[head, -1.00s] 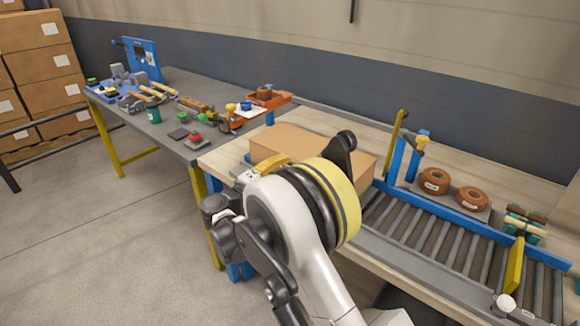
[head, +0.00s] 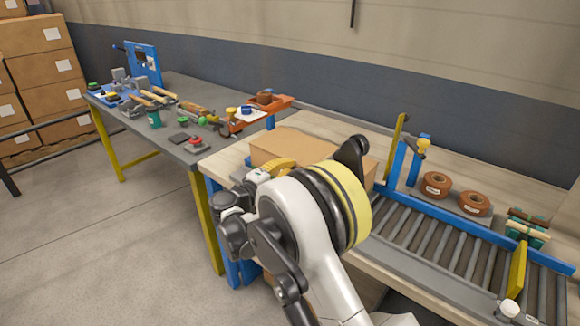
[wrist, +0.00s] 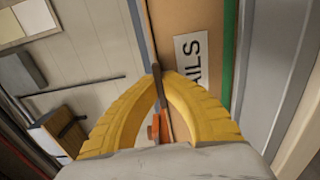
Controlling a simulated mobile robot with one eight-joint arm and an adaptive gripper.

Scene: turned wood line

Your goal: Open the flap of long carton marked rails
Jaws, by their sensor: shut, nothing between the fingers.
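The long carton (head: 290,145) is a brown box on the pale wooden bench, left of the roller conveyor. My arm hides much of its front and right side. In the wrist view its brown face (wrist: 170,18) carries a white label (wrist: 190,58) whose visible letters read "AILS". My gripper (wrist: 160,75) has yellow fingers that meet at the tips, empty, in front of the carton beside the label. In the head view the yellow fingers (head: 283,162) show at the carton's near side. I cannot tell whether they touch it, or how the flap stands.
The roller conveyor (head: 450,245) with a blue rail lies to the right, with brown rolls (head: 436,184) behind it. An orange tray (head: 268,103) stands behind the carton. A grey table (head: 180,135) holding tools is at the left. Open floor (head: 100,230) lies at the front left.

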